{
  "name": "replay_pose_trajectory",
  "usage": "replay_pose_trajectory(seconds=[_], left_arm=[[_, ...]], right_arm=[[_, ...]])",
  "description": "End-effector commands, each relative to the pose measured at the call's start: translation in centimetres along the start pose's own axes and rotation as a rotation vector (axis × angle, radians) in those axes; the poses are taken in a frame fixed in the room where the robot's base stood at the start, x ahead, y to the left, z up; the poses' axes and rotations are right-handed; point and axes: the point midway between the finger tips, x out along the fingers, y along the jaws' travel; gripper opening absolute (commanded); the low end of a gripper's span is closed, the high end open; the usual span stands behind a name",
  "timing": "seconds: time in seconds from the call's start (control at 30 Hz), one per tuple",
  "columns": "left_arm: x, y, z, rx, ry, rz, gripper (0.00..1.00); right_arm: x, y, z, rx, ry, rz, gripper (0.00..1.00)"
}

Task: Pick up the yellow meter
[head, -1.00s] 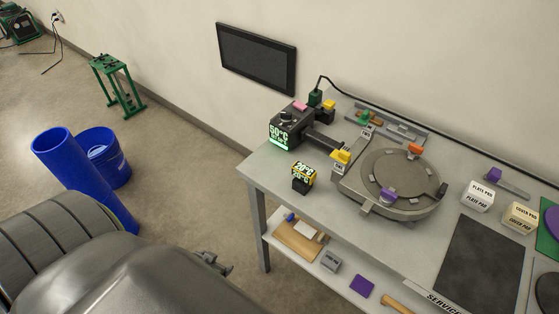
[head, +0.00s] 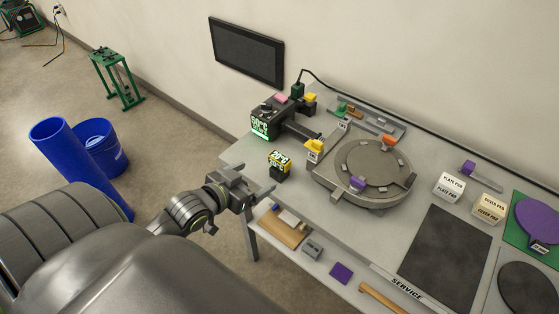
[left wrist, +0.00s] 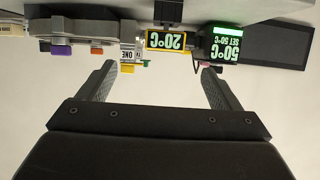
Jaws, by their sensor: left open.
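The yellow meter (head: 279,164) is a small black block with a yellow-framed face reading 20°C. It stands on the cart top near the left edge, in front of the black heater controller. In the left wrist view the meter (left wrist: 166,40) shows upside down, ahead of my jaws and between the lines of the two fingers. My left gripper (head: 254,190) is open and empty, just off the cart's left front edge, a short way from the meter and not touching it. My right gripper is not in view.
The black controller (head: 265,126) with a green display stands behind the meter. A yellow-tabbed block (head: 314,150) and the round grey fixture (head: 372,175) are to its right. A lower shelf (head: 325,270) holds several items. The cart top's front left strip is clear.

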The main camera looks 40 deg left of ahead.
Motion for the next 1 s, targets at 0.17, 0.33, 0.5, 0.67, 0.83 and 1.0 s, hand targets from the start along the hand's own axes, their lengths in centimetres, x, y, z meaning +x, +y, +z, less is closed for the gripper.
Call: replay_pose_trajectory(seconds=[0.17, 0.33, 0.5, 0.67, 0.83, 1.0], left_arm=[[3.7, -0.1, -0.2, -0.004, 0.001, -0.001, 0.85], [6.8, -0.1, -0.1, -0.003, -0.001, -0.001, 0.85], [8.9, -0.1, -0.1, -0.002, 0.000, -0.001, 0.85], [9.7, -0.1, 0.0, 0.000, -0.001, -0.001, 0.85], [10.9, -0.4, -0.1, -0.001, -0.001, -0.001, 0.85], [12.9, -0.8, -0.1, -0.002, -0.002, -0.001, 0.85]], right_arm=[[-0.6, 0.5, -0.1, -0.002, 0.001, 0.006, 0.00], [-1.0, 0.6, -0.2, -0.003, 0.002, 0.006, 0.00], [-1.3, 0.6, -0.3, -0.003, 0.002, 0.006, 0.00], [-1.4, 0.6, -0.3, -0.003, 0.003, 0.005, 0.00], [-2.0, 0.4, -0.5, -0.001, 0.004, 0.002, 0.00], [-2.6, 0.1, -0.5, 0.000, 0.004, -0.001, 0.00]])
